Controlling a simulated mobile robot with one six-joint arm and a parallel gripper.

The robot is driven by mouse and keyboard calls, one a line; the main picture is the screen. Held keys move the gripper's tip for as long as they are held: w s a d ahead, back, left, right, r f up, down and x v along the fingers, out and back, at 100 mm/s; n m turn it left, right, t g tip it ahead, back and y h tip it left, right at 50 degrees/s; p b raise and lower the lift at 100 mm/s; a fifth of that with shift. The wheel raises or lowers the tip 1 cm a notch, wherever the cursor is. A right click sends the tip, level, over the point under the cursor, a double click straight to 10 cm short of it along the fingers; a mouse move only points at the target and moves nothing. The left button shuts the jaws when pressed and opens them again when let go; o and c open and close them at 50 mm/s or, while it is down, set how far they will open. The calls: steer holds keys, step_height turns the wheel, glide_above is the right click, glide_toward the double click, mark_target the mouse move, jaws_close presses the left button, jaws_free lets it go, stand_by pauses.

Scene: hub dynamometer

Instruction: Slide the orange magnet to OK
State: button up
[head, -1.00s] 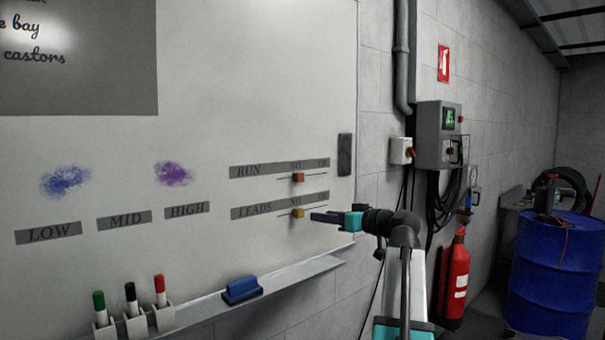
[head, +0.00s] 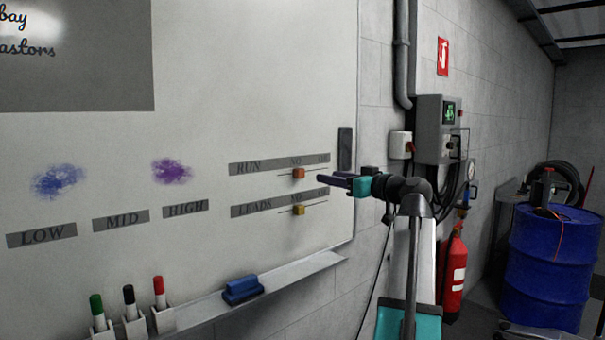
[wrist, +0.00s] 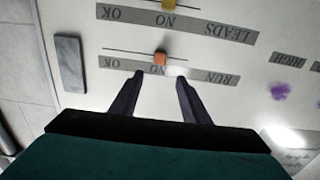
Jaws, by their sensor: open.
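The orange magnet (head: 299,173) sits on a thin slide line just below the RUN strip (head: 278,166), under the NO mark. The OK end of that strip lies to its right, partly unreadable in the head view. In the wrist view, turned upside down, the orange magnet (wrist: 161,57) is just beyond my fingertips, about midway between them, with OK (wrist: 113,65) to the left. My gripper (head: 325,178) is open and empty, right of the magnet in the head view; it also shows in the wrist view (wrist: 160,76). I cannot tell its distance from the board.
A yellow magnet (head: 299,210) sits under NO on the LEADS line below. A dark bar (head: 345,149) is on the board's right edge. A blue eraser (head: 242,290) and several markers are along the ledge. A fire extinguisher (head: 453,275) and blue drum (head: 555,265) stand to the right.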

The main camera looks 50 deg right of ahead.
mark_target(302, 172)
steer(key=w+p, duration=0.1)
steer(key=w, duration=0.7)
steer(key=w+d+p, duration=0.1)
steer(key=w, duration=0.4)
steer(key=shift+p, duration=0.3)
steer(key=shift+c, duration=0.2)
jaws_close()
